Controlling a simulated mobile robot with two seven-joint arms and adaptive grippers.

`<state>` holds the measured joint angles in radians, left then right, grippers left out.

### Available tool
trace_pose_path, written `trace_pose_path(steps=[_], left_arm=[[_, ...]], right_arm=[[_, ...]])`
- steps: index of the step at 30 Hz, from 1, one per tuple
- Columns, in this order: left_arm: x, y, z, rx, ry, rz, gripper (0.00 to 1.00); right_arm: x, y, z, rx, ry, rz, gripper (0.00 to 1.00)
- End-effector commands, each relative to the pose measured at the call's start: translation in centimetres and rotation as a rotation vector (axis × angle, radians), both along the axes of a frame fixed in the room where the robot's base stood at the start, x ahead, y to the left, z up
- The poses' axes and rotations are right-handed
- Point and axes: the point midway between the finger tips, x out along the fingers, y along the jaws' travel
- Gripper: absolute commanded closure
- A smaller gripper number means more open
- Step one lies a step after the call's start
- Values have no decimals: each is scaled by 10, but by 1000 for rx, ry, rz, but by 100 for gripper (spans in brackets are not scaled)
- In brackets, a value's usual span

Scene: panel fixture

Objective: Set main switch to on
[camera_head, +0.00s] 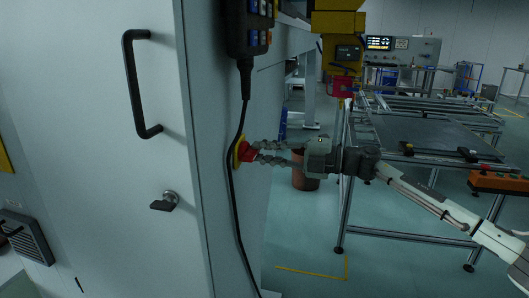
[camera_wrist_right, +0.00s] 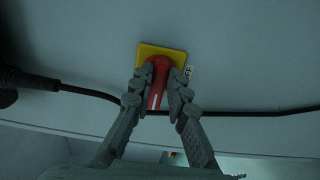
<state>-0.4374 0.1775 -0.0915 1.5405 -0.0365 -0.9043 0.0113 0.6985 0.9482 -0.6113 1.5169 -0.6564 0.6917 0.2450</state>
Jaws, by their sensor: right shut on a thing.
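The main switch is a red rotary handle (camera_wrist_right: 158,80) on a yellow square plate (camera_wrist_right: 149,52), mounted on the side of the grey cabinet. In the head view the red handle (camera_head: 248,151) shows at the cabinet's side near its front edge. My right gripper (camera_head: 262,151) reaches in from the right, its two fingers on the handle. In the wrist view its fingers (camera_wrist_right: 158,88) close on both sides of the handle. A white label (camera_wrist_right: 187,72) beside the plate is partly hidden by a finger; the letters "FF" show. My left gripper is not in view.
A black cable (camera_head: 233,190) hangs from a pendant (camera_head: 249,28) and passes close to the switch. The cabinet door has a black handle (camera_head: 139,84) and a small latch (camera_head: 164,202). A frame table (camera_head: 425,135) stands at the right, under my right arm.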

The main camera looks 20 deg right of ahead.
Motion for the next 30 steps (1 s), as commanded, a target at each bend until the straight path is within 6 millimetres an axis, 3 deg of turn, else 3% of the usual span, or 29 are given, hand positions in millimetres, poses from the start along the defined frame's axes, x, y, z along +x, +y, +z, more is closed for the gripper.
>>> trace_pose_path(steps=[1, 2, 6, 17, 30], left_arm=[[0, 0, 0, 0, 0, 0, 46], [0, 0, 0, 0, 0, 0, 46], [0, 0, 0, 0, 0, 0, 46], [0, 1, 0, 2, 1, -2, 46], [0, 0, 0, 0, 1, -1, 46]], right_arm=[[1, -1, 1, 3, 1, -4, 100], [1, -1, 1, 3, 1, -4, 81], [1, -1, 1, 2, 0, -3, 64], [-2, -4, 0, 1, 1, -1, 64], [-49, -73, -2, -2, 4, -3, 64]])
